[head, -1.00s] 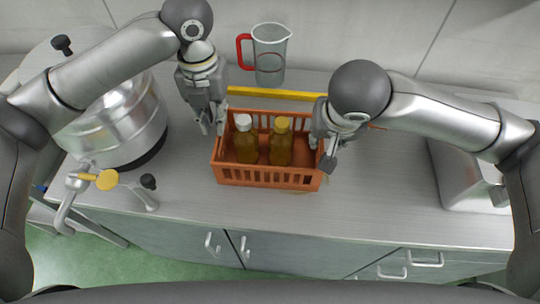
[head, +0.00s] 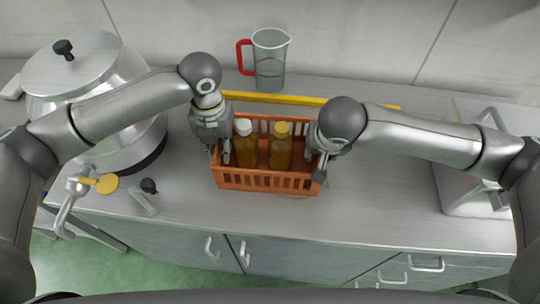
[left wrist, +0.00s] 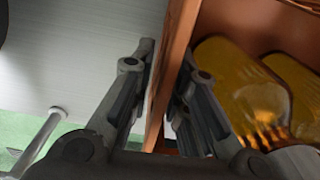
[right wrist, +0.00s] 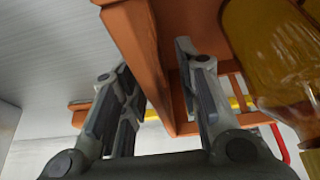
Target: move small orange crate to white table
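The small orange crate (head: 268,180) stands on the grey metal worktop and holds two bottles of amber liquid, one white-capped (head: 245,148) and one yellow-capped (head: 281,148). My left gripper (head: 220,156) is at the crate's left end, its fingers open on either side of the end wall (left wrist: 172,75). My right gripper (head: 320,166) is at the right end, also open, with the end wall (right wrist: 143,45) between its fingers. Gaps show between fingers and wall in both wrist views. No white table is in view.
A large steel pot (head: 95,95) with a tap stands at the left. A clear jug (head: 270,62) with a red handle and a yellow strip (head: 350,103) lie behind the crate. A metal appliance (head: 465,185) is at the right. The worktop in front of the crate is clear.

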